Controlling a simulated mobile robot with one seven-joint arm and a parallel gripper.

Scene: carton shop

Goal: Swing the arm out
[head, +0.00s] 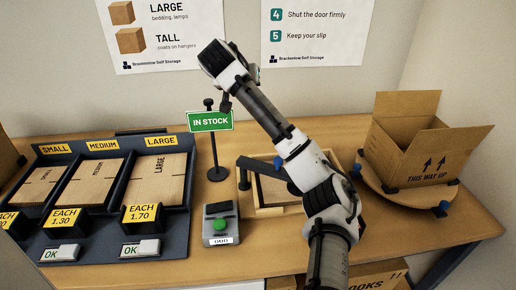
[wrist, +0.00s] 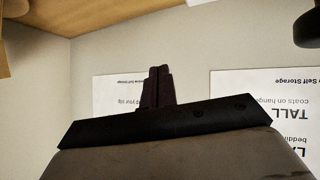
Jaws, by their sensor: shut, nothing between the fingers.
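A dark grey bar (head: 262,166) on a short post stands at the left side of a shallow wooden tray (head: 268,208), mid-bench. The bar reaches right and passes behind my arm, so its far end is hidden. I cannot tell for sure whether it is the arm of the task. A green IN STOCK sign (head: 210,121) hangs on a dark stand to its left. My gripper (wrist: 158,72) shows in the wrist view, fingers together and empty, against the wall. In the head view my wrist is raised above the sign, apart from the bar.
A dark rack (head: 90,215) of flat cartons with price tags fills the left. A grey box with a green button (head: 219,225) sits at the front. An open carton (head: 423,140) stands on a round wooden turntable (head: 405,197) at right. Posters (head: 318,35) hang behind.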

